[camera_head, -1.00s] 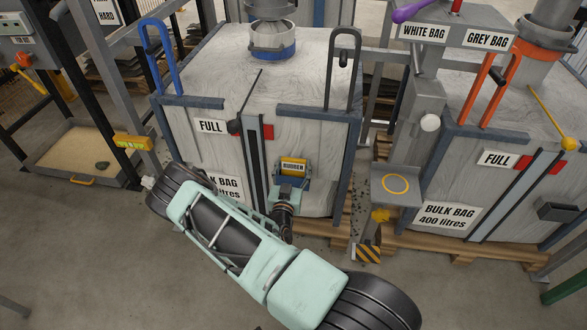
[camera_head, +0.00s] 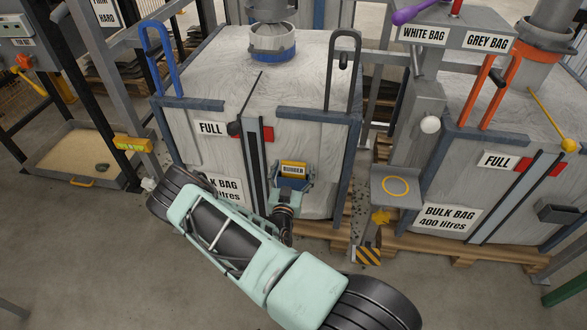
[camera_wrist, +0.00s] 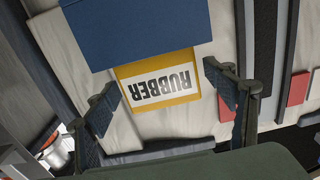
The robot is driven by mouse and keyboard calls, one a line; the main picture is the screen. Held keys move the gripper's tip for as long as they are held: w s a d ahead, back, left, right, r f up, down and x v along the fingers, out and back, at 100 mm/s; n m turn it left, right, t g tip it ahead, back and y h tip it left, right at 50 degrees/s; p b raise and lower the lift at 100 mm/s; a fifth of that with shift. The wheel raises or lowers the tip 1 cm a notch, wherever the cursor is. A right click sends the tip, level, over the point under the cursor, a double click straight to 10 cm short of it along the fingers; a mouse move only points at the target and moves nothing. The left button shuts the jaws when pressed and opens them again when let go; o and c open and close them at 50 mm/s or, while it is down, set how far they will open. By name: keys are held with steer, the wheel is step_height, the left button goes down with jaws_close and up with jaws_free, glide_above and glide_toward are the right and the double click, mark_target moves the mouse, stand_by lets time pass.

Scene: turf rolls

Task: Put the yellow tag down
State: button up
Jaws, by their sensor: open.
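The yellow tag (camera_head: 293,168), with a white label reading RUBBER, sits in a blue holder (camera_head: 305,183) on the front of the left bulk bag. In the wrist view the tag (camera_wrist: 160,82) appears upside down, its far part hidden by the blue holder (camera_wrist: 135,30). My gripper (camera_head: 285,200) is just in front of and below the holder. In the wrist view my gripper (camera_wrist: 160,80) is open, one finger on each side of the tag, with clear gaps between. It holds nothing.
A grey shelf with a yellow ring (camera_head: 396,187) stands right of the holder. The right bulk bag (camera_head: 470,170) is beyond it. Bare floor lies at left.

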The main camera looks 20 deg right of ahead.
steer(key=p+v, duration=0.1)
steer(key=v, duration=1.1)
